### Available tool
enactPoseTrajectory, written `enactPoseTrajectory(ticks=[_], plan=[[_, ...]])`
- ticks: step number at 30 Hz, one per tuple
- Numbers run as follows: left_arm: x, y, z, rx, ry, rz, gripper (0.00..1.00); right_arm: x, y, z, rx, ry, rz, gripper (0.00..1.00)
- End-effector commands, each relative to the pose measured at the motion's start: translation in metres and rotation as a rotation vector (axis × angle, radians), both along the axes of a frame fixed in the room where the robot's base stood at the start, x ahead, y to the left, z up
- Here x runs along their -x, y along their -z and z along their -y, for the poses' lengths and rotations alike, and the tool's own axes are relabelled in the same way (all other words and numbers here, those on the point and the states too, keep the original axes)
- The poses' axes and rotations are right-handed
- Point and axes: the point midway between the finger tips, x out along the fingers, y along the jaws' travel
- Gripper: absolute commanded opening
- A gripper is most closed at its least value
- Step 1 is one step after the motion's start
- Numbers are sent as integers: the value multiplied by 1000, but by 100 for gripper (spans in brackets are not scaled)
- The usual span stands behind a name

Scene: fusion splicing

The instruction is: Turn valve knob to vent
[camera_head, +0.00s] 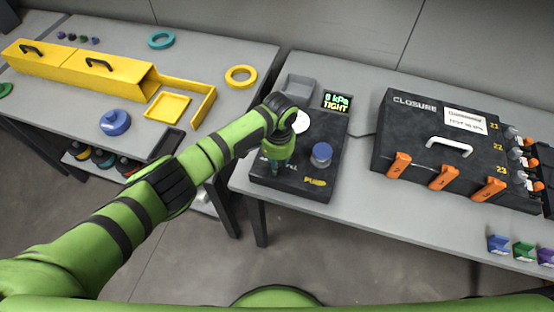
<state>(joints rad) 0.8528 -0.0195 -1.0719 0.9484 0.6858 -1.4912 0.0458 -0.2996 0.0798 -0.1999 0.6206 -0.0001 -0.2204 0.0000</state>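The black pump box (325,185) sits near the left end of the right-hand table. A blue round knob (321,154) stands on its right side, above a yellow PUMP label. A small display (337,101) at its back reads a kPa figure and TIGHT. My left arm comes in from the left, and my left gripper (277,168) points down over the left part of the box. The valve knob cannot be made out; the gripper and wrist cover that area. I cannot tell whether the fingers are open or touch anything. My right gripper is out of view.
A white round part (301,122) shows beside my wrist, and a grey tray (296,88) lies behind the box. The black CLOSURE case (400,135) with orange latches stands to the right. The left table holds a yellow housing (75,68). A gap separates the tables.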

Motion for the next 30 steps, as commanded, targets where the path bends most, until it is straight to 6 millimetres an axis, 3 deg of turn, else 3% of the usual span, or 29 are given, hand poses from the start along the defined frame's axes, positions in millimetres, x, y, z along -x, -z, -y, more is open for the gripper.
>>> enactPoseTrajectory(ticks=[8,9,11,23,30], plan=[[-1,-1,0,1,-3,2,0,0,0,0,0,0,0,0],[-1,-1,0,1,-3,2,36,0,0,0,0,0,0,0],[-1,-1,0,1,-2,2,56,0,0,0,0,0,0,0],[-1,-5,0,1,0,1,56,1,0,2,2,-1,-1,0],[0,-45,2,3,1,5,56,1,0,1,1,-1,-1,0]])
